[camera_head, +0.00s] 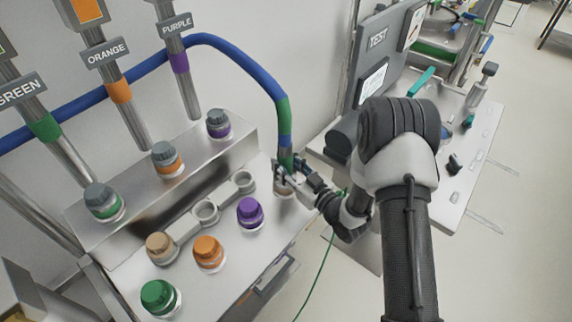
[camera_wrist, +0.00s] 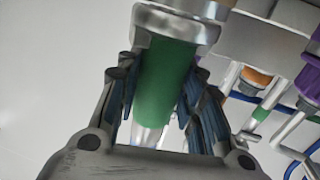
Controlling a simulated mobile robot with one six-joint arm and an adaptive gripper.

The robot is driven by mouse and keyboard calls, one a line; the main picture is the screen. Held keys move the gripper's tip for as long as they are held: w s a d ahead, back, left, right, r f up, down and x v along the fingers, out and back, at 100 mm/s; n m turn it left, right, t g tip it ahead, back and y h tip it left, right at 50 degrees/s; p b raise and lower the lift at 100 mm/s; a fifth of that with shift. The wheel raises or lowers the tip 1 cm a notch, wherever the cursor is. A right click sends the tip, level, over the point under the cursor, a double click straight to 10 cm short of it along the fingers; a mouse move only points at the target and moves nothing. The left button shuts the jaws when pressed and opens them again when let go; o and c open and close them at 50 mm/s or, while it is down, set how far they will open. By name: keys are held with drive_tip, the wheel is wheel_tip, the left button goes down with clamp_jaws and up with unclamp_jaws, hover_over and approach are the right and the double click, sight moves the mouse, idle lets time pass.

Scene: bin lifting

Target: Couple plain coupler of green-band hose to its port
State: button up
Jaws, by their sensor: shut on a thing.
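The blue green-band hose (camera_head: 258,72) arches from the left and hangs down at the right end of the bench, with a green band (camera_head: 284,108) near its end. My gripper (camera_head: 287,174) is shut on the hose's coupler at that end. In the wrist view, my gripper (camera_wrist: 160,100) has its blue-padded fingers on both sides of the coupler's green sleeve (camera_wrist: 165,80), with a wide metal collar (camera_wrist: 178,22) beyond the fingertips. A tan-and-metal piece (camera_head: 284,188) shows just below my gripper; whether the coupler touches it, I cannot tell.
Green (camera_head: 160,296), orange (camera_head: 208,252) and purple (camera_head: 250,212) capped ports stand along the bench front. A tan plug (camera_head: 160,246) sits in a holder row with empty rings (camera_head: 206,211). More capped fittings stand on the raised step (camera_head: 140,207). A TEST panel (camera_head: 378,40) stands at right.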

drive_tip(key=shift+f, duration=0.1)
drive_tip(key=o, duration=1.3)
drive_tip(key=v, duration=1.2)
